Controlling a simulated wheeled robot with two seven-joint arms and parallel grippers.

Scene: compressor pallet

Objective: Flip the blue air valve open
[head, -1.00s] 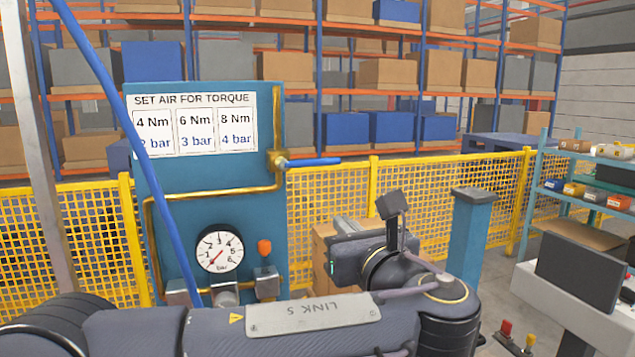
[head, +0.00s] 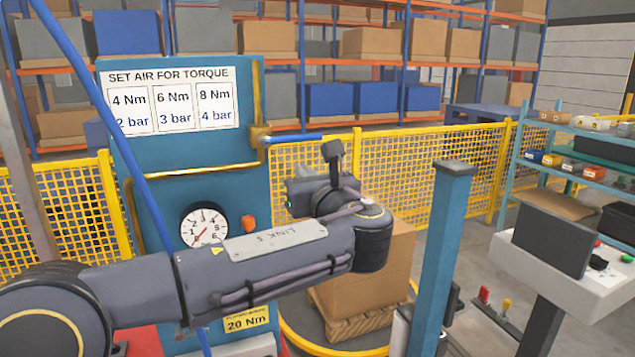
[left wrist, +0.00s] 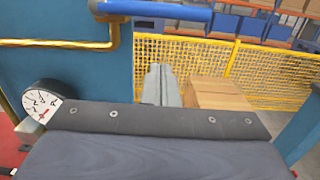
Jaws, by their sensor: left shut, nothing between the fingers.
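The blue air valve handle (head: 298,138) lies about level, pointing right from its brass valve body (head: 258,137) on the side of the blue panel (head: 190,80). In the left wrist view the handle (left wrist: 155,9) crosses the top edge, above my fingers. My left gripper (head: 299,188) is below the handle in the head view, partly hidden by my own wrist. In the left wrist view its fingers (left wrist: 160,86) are together and empty, apart from the handle as far as I can tell. My right gripper is not in view.
A pressure gauge (head: 204,226) and an orange knob (head: 249,222) are on the panel behind my forearm. A brass pipe (left wrist: 60,43) runs along the panel. A cardboard box (head: 385,262) and a blue post (head: 440,245) stand to the right. Yellow mesh fencing (head: 460,165) is behind.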

